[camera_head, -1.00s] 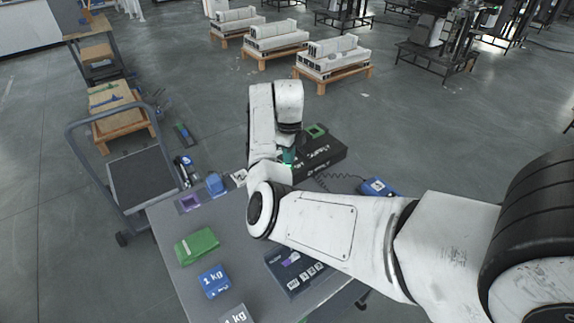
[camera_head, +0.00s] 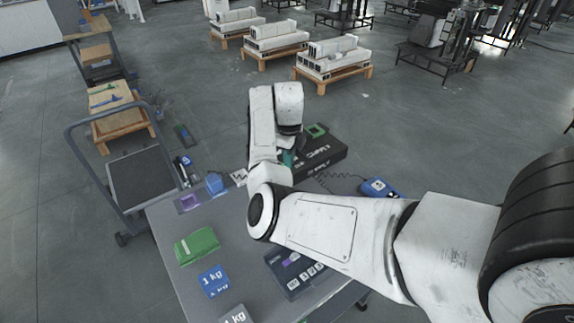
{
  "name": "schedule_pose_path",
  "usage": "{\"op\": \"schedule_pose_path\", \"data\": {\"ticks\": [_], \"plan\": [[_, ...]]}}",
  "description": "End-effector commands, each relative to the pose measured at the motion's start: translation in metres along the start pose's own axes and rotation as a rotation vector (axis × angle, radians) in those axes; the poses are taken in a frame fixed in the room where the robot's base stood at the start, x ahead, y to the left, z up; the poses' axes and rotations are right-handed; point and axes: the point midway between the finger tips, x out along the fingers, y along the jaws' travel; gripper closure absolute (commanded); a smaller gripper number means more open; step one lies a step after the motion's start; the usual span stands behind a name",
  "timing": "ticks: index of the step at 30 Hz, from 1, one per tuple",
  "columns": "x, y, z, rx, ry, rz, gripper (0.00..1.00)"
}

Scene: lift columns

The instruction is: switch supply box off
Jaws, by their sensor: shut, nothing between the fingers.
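The supply box (camera_head: 322,158) is a black box with white lettering at the far edge of the grey table, with a green-framed square on its top. My gripper (camera_head: 297,150) is over the left end of this box, pointing down, shut and empty. My white arm links hide the box's left end and most of the fingers. A dark teal patch (camera_head: 288,158) shows beside the gripper; I cannot tell whether it is part of the switch. Contact between fingers and box cannot be made out.
A trolley (camera_head: 142,178) stands left.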

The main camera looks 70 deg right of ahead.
Motion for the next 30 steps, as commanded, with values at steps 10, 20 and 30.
{"op": "schedule_pose_path", "data": {"ticks": [10,20,30], "plan": [[0.005,0.0,0.0,0.0,0.0,0.0,1.0],[0.004,0.0,0.0,0.0,0.0,0.0,1.0],[-0.02,0.0,0.0,0.0,-0.001,-0.001,1.0]]}}
